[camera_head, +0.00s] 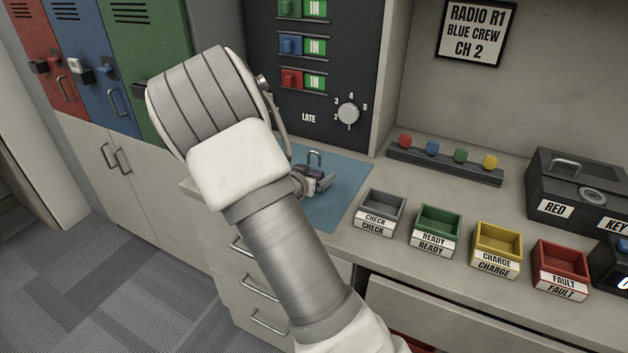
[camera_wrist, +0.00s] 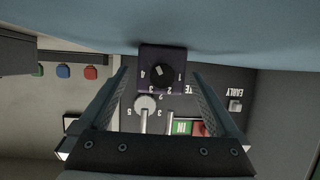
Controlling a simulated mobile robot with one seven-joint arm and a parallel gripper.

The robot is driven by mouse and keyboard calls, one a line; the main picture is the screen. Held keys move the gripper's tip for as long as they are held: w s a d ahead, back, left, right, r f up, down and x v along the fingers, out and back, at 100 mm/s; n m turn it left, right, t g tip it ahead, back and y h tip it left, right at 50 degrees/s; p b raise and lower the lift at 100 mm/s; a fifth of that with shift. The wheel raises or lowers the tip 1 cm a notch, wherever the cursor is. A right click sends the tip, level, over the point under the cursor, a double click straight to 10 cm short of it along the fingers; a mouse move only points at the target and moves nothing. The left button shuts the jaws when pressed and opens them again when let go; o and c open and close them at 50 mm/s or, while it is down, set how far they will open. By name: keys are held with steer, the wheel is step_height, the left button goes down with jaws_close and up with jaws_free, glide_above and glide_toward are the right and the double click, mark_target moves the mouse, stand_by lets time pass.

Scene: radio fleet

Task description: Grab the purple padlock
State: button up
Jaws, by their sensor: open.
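The purple padlock (camera_wrist: 162,60) stands on the blue mat (camera_head: 340,192), dark body down and metal shackle up. The wrist view is upside down, so the mat (camera_wrist: 230,35) is at its top, and the black numbered dial faces the camera. In the head view the padlock's shackle (camera_head: 315,157) shows above my gripper (camera_head: 318,180), which partly hides the body. My gripper (camera_wrist: 160,75) is open, with one finger on each side of the padlock and a visible gap to each. Nothing is held.
Grey, green, yellow and red trays (camera_head: 380,212) line the counter right of the mat. A rack with coloured knobs (camera_head: 444,166) and a black box (camera_head: 580,185) stand behind. A dark panel (camera_head: 330,85) rises behind the mat. Coloured lockers (camera_head: 90,60) are at left.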

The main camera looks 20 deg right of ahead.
jaws_close()
stand_by(0.4)
steer(key=shift+r, duration=0.1)
